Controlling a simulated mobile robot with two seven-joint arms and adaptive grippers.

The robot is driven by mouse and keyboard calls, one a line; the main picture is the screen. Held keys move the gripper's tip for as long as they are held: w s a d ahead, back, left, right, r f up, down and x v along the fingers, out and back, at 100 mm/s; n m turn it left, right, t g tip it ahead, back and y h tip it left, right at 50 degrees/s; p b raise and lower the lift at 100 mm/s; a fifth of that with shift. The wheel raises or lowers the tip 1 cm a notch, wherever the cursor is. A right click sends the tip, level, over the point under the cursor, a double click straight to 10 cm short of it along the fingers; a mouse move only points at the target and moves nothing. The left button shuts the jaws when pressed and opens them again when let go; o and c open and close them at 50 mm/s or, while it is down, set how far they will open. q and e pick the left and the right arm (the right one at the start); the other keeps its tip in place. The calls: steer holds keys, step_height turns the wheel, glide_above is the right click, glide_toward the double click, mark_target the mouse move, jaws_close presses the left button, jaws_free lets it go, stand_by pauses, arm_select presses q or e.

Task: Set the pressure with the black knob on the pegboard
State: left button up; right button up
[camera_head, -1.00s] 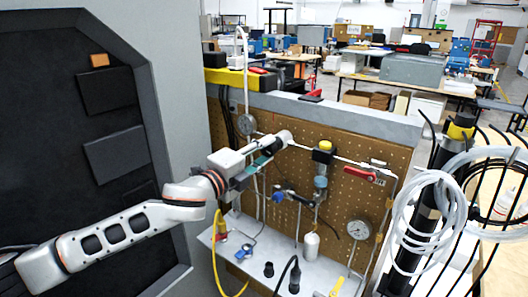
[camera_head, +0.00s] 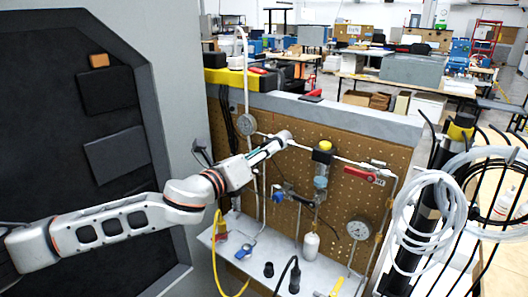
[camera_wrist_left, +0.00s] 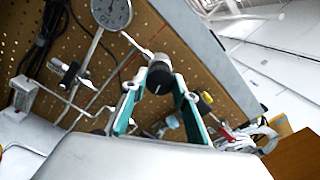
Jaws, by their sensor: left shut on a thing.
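The black knob (camera_wrist_left: 159,79) shows in the left wrist view between the tips of my left gripper's teal fingers. My left gripper (camera_head: 284,138) reaches the upper part of the brown pegboard (camera_head: 342,196) and is shut on the knob. In the head view the gripper and wrist hide the knob. A round white-faced gauge (camera_head: 246,124) is on the pegboard just left of the gripper. It also shows at the top of the left wrist view (camera_wrist_left: 111,12). Its needle reading is too small to tell. My right gripper is out of view.
A regulator with a yellow cap (camera_head: 325,147) and a red-handled valve (camera_head: 361,174) sit right of the gripper. A lower gauge (camera_head: 358,228), pipes and a yellow hose (camera_head: 217,255) are below. White tubing coils (camera_head: 421,212) hang at the right.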

arm_select(q)
steer(key=shift+m, duration=1.3)
steer(key=o, duration=1.1)
steer(key=v, duration=1.2)
